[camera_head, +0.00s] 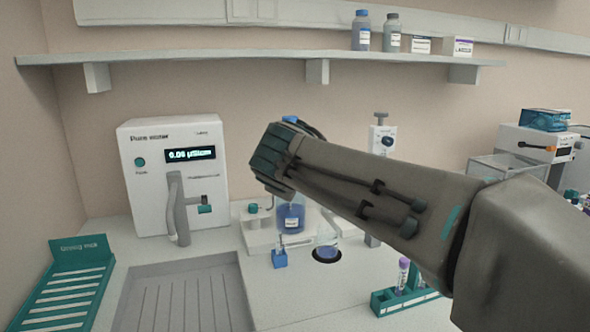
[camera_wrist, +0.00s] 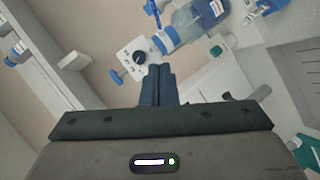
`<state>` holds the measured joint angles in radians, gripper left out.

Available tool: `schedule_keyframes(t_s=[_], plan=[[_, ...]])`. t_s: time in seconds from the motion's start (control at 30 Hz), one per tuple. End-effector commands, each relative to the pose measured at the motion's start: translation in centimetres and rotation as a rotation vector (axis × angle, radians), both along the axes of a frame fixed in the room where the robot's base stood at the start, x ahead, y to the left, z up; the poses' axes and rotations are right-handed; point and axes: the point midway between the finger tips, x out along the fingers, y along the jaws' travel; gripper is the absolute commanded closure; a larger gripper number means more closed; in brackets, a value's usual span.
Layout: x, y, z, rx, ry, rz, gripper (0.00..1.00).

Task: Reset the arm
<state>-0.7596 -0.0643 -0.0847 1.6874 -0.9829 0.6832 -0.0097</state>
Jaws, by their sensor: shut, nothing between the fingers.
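My arm reaches in from the right in the head view, raised above the bench, with its grey links across the middle of the picture. My gripper (camera_wrist: 160,84) shows in the wrist view with its two dark fingers together and nothing between them. In the head view the wrist end hides the fingers. Beyond the fingers in the wrist view is a blue-capped bottle of blue liquid (camera_wrist: 196,22). That bottle also shows below my wrist in the head view (camera_head: 291,217).
A water unit (camera_head: 150,150) stands back left beside a sink (camera_head: 180,298) and a green rack (camera_head: 66,285). A flask (camera_head: 327,238), a small blue holder (camera_head: 279,258) and a green tube rack (camera_head: 385,302) stand on the bench. A shelf (camera_head: 210,57) runs above.

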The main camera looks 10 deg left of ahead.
Motion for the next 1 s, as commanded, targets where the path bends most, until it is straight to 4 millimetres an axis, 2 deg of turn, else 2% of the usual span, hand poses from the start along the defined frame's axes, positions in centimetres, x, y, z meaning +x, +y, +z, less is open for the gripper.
schedule_keyframes(t_s=[0.17,0.23,0.27,0.37,0.43,0.5,0.6,0.7,0.8,0.9,1.0], plan=[[0.0,-0.3,0.0,0.002,0.005,-0.006,1.0],[0.0,-1.4,-0.2,0.014,0.026,-0.029,1.0],[-0.2,-2.2,-0.5,0.023,0.044,-0.045,1.0],[-1.0,-6.3,-2.0,0.074,0.137,-0.137,1.0],[-2.4,-10.0,-3.6,0.129,0.226,-0.227,1.0],[-4.5,-13.6,-5.5,0.196,0.323,-0.329,1.0],[-8.2,-17.9,-8.3,0.299,0.454,-0.474,1.0],[-12.5,-21.1,-10.7,0.413,0.577,-0.618,1.0],[-16.7,-23.0,-12.9,0.527,0.681,-0.751,1.0],[-20.2,-23.9,-14.5,0.626,0.76,-0.854,1.0],[-22.5,-24.1,-15.6,0.696,0.81,-0.923,1.0]])
